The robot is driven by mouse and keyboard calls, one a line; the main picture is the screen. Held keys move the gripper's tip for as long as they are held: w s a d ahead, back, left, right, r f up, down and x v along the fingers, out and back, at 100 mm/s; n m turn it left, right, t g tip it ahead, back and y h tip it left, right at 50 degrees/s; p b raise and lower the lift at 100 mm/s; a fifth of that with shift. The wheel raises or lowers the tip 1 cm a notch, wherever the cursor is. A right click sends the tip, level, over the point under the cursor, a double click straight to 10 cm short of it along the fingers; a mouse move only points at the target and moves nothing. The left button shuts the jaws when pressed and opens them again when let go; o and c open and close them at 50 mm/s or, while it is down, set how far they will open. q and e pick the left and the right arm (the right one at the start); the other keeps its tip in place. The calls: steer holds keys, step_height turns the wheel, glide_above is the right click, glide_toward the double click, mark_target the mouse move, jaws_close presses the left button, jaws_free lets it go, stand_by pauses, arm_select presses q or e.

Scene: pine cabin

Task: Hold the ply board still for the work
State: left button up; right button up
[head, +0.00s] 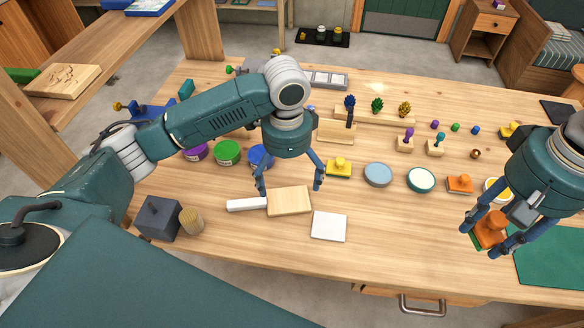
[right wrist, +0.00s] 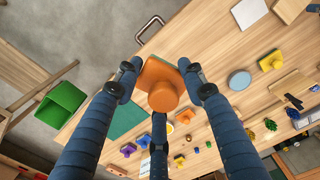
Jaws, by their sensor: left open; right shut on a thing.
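The ply board (head: 289,201) is a small pale wooden rectangle lying flat on the workbench, near its front. My left gripper (head: 289,188) is open above the board's back part, one finger toward each side; I cannot tell whether the fingers touch it. My right gripper (head: 484,238) is shut on an orange block with a round knob (head: 491,228), at the right of the bench. In the right wrist view the orange block (right wrist: 160,84) sits between the fingers, knob toward the camera.
A white bar (head: 246,204) lies just left of the board and a white tile (head: 328,226) in front of it. A yellow knobbed block (head: 339,168) stands behind. A green mat (head: 552,254) lies at right. The front middle of the bench is clear.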

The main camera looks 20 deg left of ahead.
mark_target(288, 206)
arm_select(q)
step_height(288, 206, down, 12)
steer(key=shift+r+p, duration=0.15)
steer(key=shift+p, duration=0.4)
steer(key=shift+c, duration=0.5)
steer(key=c, duration=1.2)
steer(key=o, duration=0.9)
steer(key=shift+s, duration=0.15)
steer(key=shift+c, duration=0.2)
steer(key=c, duration=0.8)
steer(key=shift+c, duration=0.6)
steer(key=shift+s+d, duration=0.1)
